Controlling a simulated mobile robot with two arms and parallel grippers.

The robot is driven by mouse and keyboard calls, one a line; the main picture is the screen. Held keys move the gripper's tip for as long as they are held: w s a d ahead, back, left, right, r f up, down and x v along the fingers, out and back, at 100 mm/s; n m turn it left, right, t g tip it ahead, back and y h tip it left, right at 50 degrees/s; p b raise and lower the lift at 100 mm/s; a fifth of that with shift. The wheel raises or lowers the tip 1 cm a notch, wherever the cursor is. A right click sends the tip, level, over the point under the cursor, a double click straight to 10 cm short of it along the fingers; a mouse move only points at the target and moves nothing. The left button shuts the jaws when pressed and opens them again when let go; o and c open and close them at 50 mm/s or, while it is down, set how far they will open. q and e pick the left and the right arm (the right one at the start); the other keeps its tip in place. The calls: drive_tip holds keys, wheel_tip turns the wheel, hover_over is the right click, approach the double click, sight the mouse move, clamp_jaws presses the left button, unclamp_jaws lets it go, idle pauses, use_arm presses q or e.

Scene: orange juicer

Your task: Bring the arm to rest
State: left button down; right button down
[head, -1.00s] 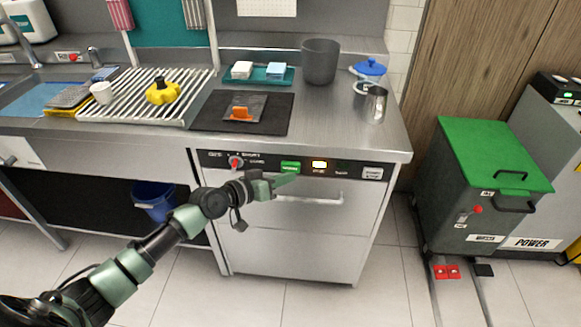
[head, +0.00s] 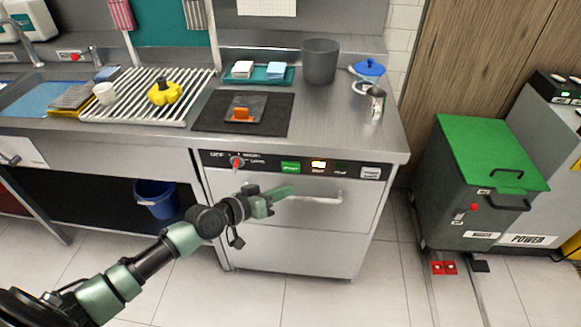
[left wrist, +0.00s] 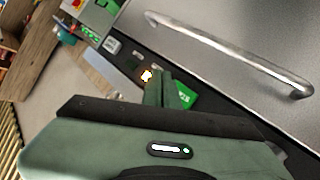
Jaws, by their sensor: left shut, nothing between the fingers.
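My left arm comes in from the lower left of the head view and reaches toward the front of the steel dishwasher (head: 300,235). My left gripper (head: 284,193) is shut and empty. It is in front of the machine's door, just below the control panel and by the left end of the door handle (head: 318,199). In the left wrist view the closed green fingers (left wrist: 166,90) point at the control panel, near the green button and a lit display. The handle (left wrist: 230,52) crosses the upper right there. I cannot tell whether the gripper touches the machine. My right gripper is not in view.
On the counter are a drying rack with a yellow juicer (head: 165,92) and white cup (head: 106,93), a black mat (head: 212,115), a grey bin (head: 319,62) and a metal cup (head: 375,104). A green-lidded cart (head: 487,165) stands right. The floor in front is clear.

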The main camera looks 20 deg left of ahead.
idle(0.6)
use_arm(q)
drive_tip(key=s+a+f+g+y, duration=0.15)
drive_tip(key=s+f, duration=0.25)
drive_tip(key=f, duration=0.6)
drive_tip(key=s+a+f+g+y, duration=0.1)
drive_tip(key=s+a+f+y, duration=0.3)
drive_tip(key=f, duration=0.6)
drive_tip(key=s+a+f+g, duration=0.2)
drive_tip(key=s+f, duration=0.3)
drive_tip(key=f, duration=0.5)
drive_tip(key=s+d+f+g, duration=0.1)
drive_tip(key=s+f, duration=0.5)
drive_tip(key=s, duration=0.6)
drive_tip(key=s+d+f+m+g+y, duration=0.1)
drive_tip(key=s+f, duration=0.5)
drive_tip(key=s, duration=0.6)
drive_tip(key=s+d+f+m+g, duration=0.1)
drive_tip(key=s+d+f+g, duration=0.2)
drive_tip(key=s, duration=0.9)
wheel_tip(320, 180, down, 4)
drive_tip(key=shift+s+d+r+g+y, duration=0.25)
drive_tip(key=shift+s+g+y, duration=0.15)
drive_tip(key=shift+g, duration=0.65)
